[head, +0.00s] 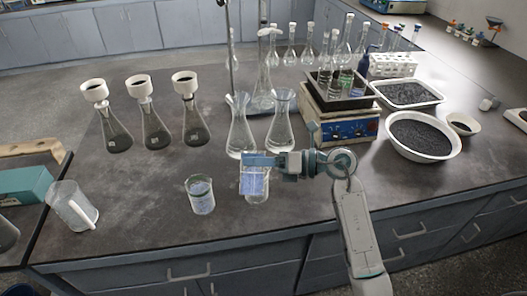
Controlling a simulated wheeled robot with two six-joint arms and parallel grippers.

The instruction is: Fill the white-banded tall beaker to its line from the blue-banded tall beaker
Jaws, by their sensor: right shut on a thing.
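A small clear beaker (201,196) with bluish-white markings stands upright on the dark bench, left of my right gripper. My right gripper (258,162) comes in from the right and is shut on a second clear beaker (256,190) near the bench's front edge. Its fingers hide the top of that beaker, and a bluish patch shows on its front. I cannot tell for sure which of the two has the white band and which the blue. Liquid levels and the fill line are too small to read. My left gripper is not in view.
Two clear flasks (240,132) stand just behind the gripper. A scale-like device (343,130) and a bowl of black grains (419,137) are at the right.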

